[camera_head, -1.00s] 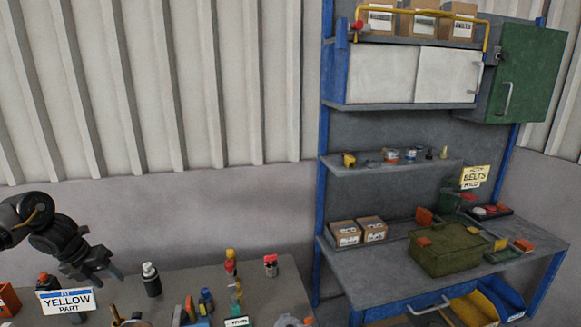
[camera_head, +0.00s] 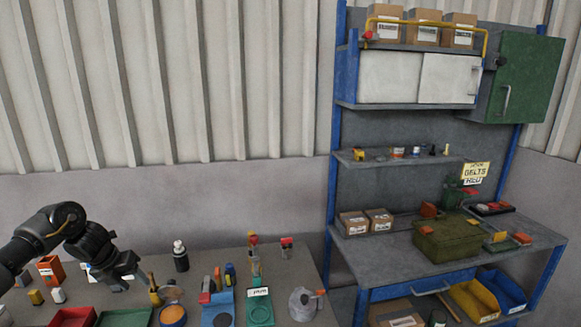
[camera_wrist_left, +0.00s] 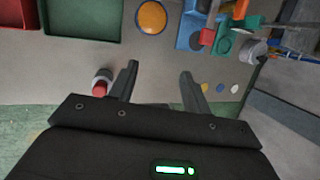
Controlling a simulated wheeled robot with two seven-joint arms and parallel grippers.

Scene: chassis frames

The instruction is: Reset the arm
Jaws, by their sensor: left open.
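My left gripper (camera_head: 122,279) hangs over the left part of the grey table (camera_head: 215,258), with its arm coming in from the left. In the left wrist view its two fingers (camera_wrist_left: 159,73) stand apart with nothing between them. A small white item with a red top (camera_wrist_left: 101,84) is beside the left finger in that view, and I cannot tell whether it touches. My right gripper is not in view.
A red tray (camera_head: 72,317), a green tray (camera_head: 125,318), an orange disc (camera_head: 173,314), a blue holder (camera_head: 217,309) and a black bottle (camera_head: 180,257) are on the table. A blue-framed workbench (camera_head: 400,255) with shelves and a green box (camera_head: 450,238) stands at the right.

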